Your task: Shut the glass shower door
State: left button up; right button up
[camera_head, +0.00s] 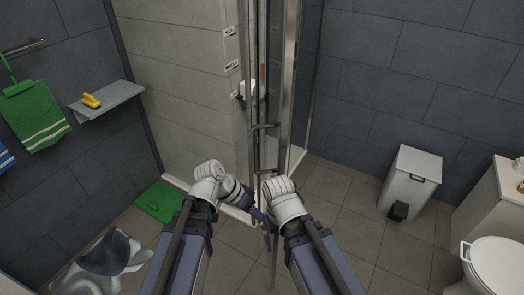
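The glass shower door (287,85) stands open, seen nearly edge-on with its metal frame in the middle of the head view. A dark bar handle (266,127) shows on it, above the grippers. My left gripper (245,198) and my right gripper (264,217) are close together below the handle, near the lower part of the door. The fingers are small and overlap in the view, so I cannot tell whether they are open or touch the door. The lower part of the door is partly hidden by my arms.
A green mat (161,201) and a crumpled grey-white cloth (103,266) lie on the floor at left. A shelf (108,100) and green towel (37,118) are on the left wall. At right stand a bin (411,178) and a toilet (497,264). Tiles before the bin are clear.

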pick_arm(q)
jog(key=shift+w+a+r+m+t+h+b, duration=0.6)
jog(key=shift+w+a+r+m+t+h, duration=0.85)
jog(key=shift+w+r+h, duration=1.85)
jog(key=shift+w+a+r+m+t+h+b, duration=0.55)
jog(key=shift+w+a+r+m+t+h, duration=1.1)
jog(key=shift+r, duration=2.7)
jog(key=shift+n+t, duration=0.3)
jog(key=shift+n, duration=0.2)
jog(key=x, duration=0.2)
jog(key=w+x, duration=0.1)
jog(key=x, duration=0.5)
jog(key=shift+w+a, duration=0.2)
jog(key=shift+w, duration=0.1)
grip_shut()
